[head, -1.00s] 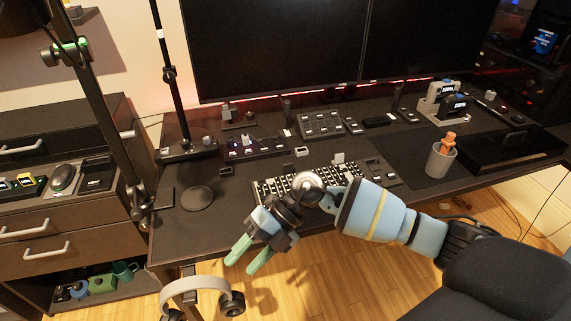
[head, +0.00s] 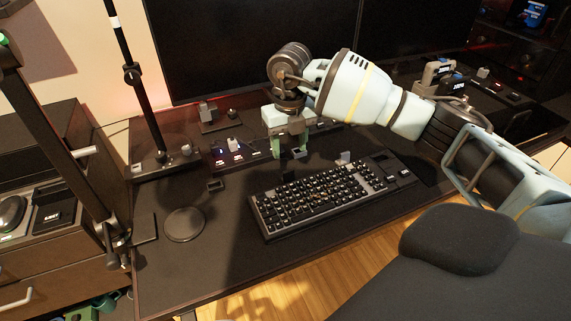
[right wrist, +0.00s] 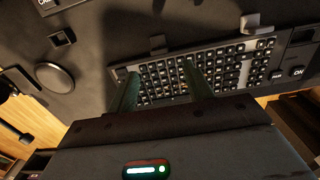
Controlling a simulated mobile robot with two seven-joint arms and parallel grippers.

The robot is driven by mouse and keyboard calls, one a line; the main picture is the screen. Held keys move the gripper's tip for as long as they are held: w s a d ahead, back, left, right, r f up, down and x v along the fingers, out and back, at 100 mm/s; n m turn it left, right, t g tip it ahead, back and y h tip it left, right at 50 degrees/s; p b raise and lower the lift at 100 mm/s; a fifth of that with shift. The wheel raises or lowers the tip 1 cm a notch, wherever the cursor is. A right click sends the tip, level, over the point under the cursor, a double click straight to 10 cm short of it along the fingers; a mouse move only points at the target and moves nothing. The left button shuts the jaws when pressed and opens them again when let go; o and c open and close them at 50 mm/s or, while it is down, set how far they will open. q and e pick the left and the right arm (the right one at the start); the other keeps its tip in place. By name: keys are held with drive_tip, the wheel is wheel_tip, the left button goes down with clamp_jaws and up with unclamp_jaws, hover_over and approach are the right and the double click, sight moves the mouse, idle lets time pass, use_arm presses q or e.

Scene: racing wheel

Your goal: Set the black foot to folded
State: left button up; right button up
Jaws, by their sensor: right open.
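The keyboard (head: 325,200) lies on the dark desk. In the right wrist view, a small black piece (right wrist: 158,42) stands at its back edge, toward the left end, and looks like the black foot; whether it is raised or folded is unclear. A light grey foot-like piece (head: 345,157) sticks up farther right along that edge. My right gripper (head: 290,153) points down behind the keyboard, open and empty. Its green fingers also show in the right wrist view (right wrist: 158,75), over the keyboard, apart from the black piece. My left gripper is out of view.
Two monitors (head: 235,50) stand behind. A lit control box (head: 232,155) and a small dark block (head: 216,185) are left of the gripper. A round black disc (head: 184,224) lies at front left. A black stand pole (head: 130,75) rises at left.

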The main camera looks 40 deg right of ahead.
sight(289, 171)
wheel_tip(289, 171, down, 8)
drive_tip(key=shift+r, duration=0.15)
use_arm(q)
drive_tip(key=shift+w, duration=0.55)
use_arm(e)
drive_tip(key=c, duration=0.9)
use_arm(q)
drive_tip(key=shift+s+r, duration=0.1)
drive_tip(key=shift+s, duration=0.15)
use_arm(e)
drive_tip(key=shift+c, duration=0.4)
